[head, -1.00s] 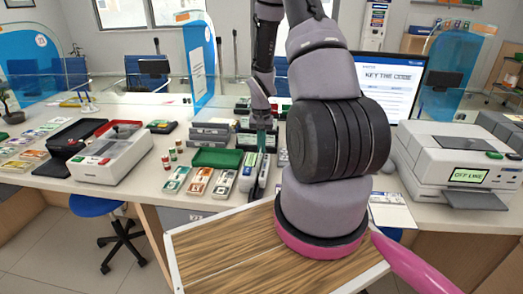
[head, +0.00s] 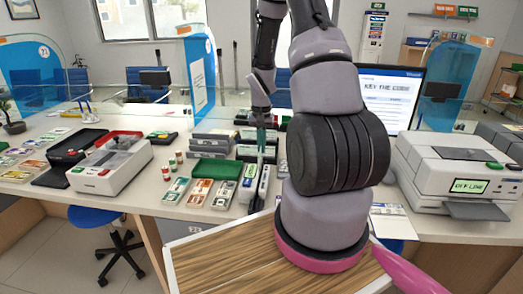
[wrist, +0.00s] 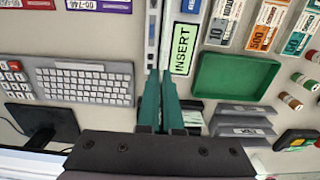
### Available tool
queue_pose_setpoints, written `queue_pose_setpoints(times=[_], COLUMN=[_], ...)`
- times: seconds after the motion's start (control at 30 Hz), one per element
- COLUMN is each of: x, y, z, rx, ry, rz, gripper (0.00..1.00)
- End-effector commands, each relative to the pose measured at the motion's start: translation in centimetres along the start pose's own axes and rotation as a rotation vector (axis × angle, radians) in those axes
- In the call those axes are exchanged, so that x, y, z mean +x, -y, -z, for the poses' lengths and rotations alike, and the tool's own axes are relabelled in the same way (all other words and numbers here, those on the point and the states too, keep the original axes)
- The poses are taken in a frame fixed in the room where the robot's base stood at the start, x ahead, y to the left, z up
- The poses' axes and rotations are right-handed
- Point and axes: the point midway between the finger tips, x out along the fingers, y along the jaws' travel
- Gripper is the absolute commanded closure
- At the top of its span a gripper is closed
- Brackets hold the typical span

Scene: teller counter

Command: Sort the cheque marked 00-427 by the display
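The display, a monitor (head: 388,100) in the head view, reads "KEY THE CODE". My gripper (head: 262,146) points down over the counter beside a slim device with a green INSERT label (head: 250,171). In the wrist view its two teal fingers (wrist: 161,78) stand close together, beside the same INSERT label (wrist: 182,49) and a narrow grey device (wrist: 153,35). I cannot tell whether a thin slip is between them. Cheque-like slips lie at the wrist view's top edge; one with a purple band (wrist: 98,5) seems to read 00-746. I cannot make out 00-427.
A green tray (wrist: 203,85) lies right of the fingers, near grey stacked trays (wrist: 243,120). A keyboard (wrist: 85,82) lies left. A printer-like machine (head: 455,165) reading "OFF LINE" stands right, and a white and red machine (head: 112,165) left.

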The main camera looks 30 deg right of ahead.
Motion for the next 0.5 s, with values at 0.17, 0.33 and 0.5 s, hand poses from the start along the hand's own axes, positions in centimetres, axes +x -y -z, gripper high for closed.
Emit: queue_pose_setpoints(times=[0.17, 0.33, 0.5], x=[-1.0, -1.8, -2.7], y=[0.0, 0.0, 0.0], z=[0.0, 0.0, 0.0], rx=[0.000, 0.000, 0.000], ry=[-0.001, -0.001, -0.002], rz=[0.001, 0.000, 0.001], gripper=[1.00, 1.00, 1.00])
